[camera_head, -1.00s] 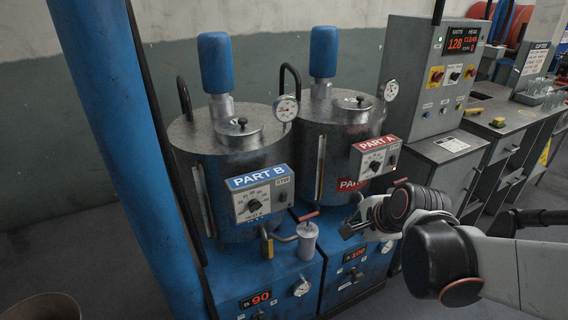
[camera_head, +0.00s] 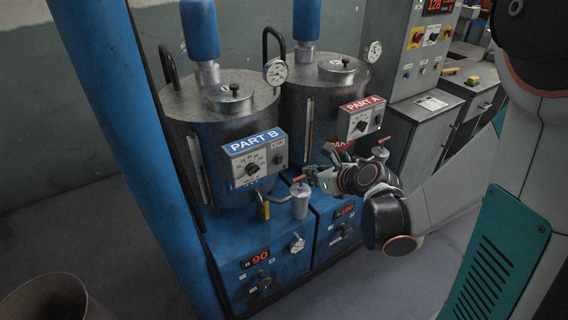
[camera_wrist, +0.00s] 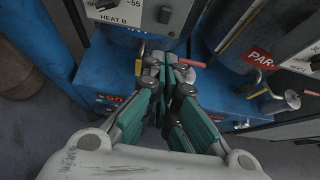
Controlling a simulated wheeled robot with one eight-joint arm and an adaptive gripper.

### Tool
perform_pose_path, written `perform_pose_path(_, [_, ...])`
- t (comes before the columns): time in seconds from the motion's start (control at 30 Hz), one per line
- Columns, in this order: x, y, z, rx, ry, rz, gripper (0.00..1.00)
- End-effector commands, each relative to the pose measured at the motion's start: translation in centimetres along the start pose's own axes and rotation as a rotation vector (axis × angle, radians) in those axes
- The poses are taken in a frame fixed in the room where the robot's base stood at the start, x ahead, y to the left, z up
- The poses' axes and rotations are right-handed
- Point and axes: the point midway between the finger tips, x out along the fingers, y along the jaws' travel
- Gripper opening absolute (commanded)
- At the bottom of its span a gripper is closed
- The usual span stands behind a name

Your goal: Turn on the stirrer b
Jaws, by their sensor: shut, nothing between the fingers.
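The PART B tank (camera_head: 222,115) is a grey metal drum with a blue motor (camera_head: 200,30) on top. Its control box (camera_head: 250,166) has a blue PART B label, a large dark dial (camera_head: 252,170) and, on its right side, a STIR switch (camera_head: 279,158). The lower edge of that box, marked HEAT B, shows at the top of the wrist view (camera_wrist: 118,18), with the small dark switch (camera_wrist: 165,15) beside the lettering. My gripper (camera_head: 312,174) is shut and empty, to the right of and below the box, apart from the switch. Its fingertips (camera_wrist: 168,62) show in the wrist view.
A red-handled valve (camera_head: 300,200) stands close to my fingertips. The PART A tank (camera_head: 325,110) with its own box (camera_head: 360,120) is on the right. Blue base cabinets (camera_head: 265,255) lie below. A blue column (camera_head: 130,130) is at left, a bin (camera_head: 45,298) at lower left.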

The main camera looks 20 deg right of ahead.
Motion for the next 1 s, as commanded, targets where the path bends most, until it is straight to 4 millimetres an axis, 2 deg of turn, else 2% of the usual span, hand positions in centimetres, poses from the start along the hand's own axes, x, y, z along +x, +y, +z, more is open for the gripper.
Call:
perform_pose_path(0.27, [0.8, 0.0, -0.1, -0.003, 0.001, 0.001, 0.0])
perform_pose_path(0.37, [2.2, 0.0, -0.1, -0.005, 0.001, 0.0, 0.0])
perform_pose_path(0.8, [10.6, 0.1, -0.2, -0.006, 0.001, 0.001, 0.0])
perform_pose_path(1.0, [12.2, 0.0, 2.0, -0.006, 0.001, 0.0, 0.0])
